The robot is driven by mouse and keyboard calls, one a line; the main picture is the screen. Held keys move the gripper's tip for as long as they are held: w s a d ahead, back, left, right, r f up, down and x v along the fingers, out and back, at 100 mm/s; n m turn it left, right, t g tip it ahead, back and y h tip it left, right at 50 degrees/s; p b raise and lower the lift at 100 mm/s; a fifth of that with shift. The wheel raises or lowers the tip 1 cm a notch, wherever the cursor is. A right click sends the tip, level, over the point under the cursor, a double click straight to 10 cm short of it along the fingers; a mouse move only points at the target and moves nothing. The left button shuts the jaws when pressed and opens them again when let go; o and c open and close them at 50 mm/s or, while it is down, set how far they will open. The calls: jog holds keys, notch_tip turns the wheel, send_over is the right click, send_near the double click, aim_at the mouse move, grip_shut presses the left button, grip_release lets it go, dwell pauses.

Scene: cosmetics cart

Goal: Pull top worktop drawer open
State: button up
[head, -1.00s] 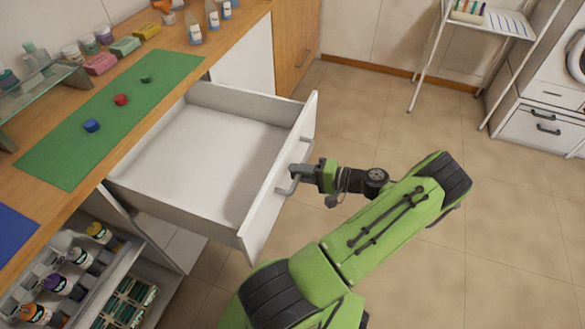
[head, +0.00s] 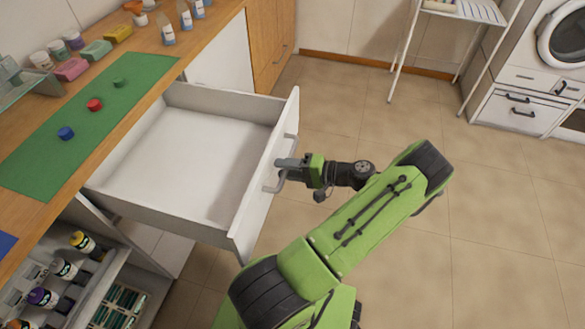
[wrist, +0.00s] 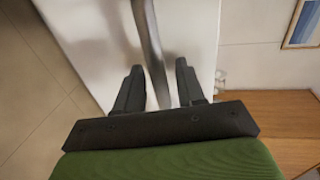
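The top worktop drawer (head: 193,160) is white, empty and pulled far out from under the wooden worktop. Its front panel (head: 262,190) carries a grey bar handle (head: 270,187). My gripper (head: 284,168) is at that handle, on the outer side of the panel. In the wrist view the handle (wrist: 150,40) runs between the two dark fingers of my gripper (wrist: 159,80). The fingers stand apart, with a gap visible on each side of the bar. Whether either finger touches it deeper in is hidden.
A green mat (head: 90,130) with blue, red and green caps lies on the worktop (head: 205,45). An open lower rack (head: 95,285) holds several bottles below the drawer. A white stand (head: 455,12) and washing machine (head: 560,45) are at the far right. The floor right of my arm is clear.

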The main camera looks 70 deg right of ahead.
jog(key=p+v, duration=0.2)
jog(key=v, duration=1.3)
jog(key=shift+s, duration=0.35)
